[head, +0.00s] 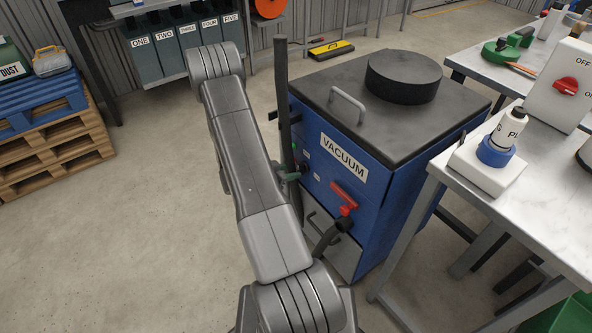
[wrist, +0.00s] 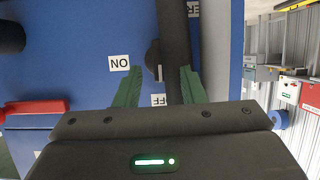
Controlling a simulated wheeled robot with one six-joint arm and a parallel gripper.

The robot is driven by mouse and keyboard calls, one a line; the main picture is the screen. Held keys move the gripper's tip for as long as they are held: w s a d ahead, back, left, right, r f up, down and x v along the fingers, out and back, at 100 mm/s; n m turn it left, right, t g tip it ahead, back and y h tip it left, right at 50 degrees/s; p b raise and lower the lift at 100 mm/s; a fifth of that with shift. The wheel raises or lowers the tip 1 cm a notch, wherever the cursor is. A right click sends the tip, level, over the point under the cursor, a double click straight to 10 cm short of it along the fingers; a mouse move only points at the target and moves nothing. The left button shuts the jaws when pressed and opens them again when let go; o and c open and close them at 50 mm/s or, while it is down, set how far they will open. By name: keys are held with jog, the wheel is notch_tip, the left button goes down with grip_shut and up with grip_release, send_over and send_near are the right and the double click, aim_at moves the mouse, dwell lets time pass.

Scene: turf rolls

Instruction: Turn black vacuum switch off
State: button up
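The blue vacuum (head: 390,175) with the VACUUM label stands right of my arm in the head view. Its black switch (wrist: 152,56) shows in the wrist view, partly hidden by a black hose (wrist: 174,40). A pale upright mark shows on the switch's lower right; I cannot tell its setting for sure. An upside-down ON label (wrist: 119,63) is left of the switch, and a partly covered OFF label (wrist: 159,100) is below it. My gripper (wrist: 158,75) is open, its green fingers either side of the hose and switch, holding nothing. In the head view my gripper (head: 290,177) is at the vacuum's front.
A red handle (head: 343,196) sits on the vacuum's front, and shows in the wrist view (wrist: 36,109). A white table (head: 540,185) with bottles stands close on the right. Pallets (head: 55,155) stand at the far left. Open floor (head: 135,245) lies left of my arm.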

aim_at(298, 170)
jog(key=v, duration=1)
jog(key=shift+p, duration=0.35)
jog(key=shift+s+a, duration=0.1)
jog(key=b+x, duration=0.1)
jog(key=x, duration=1.3)
jog(key=shift+r, duration=0.1)
jog(key=shift+r, duration=0.1)
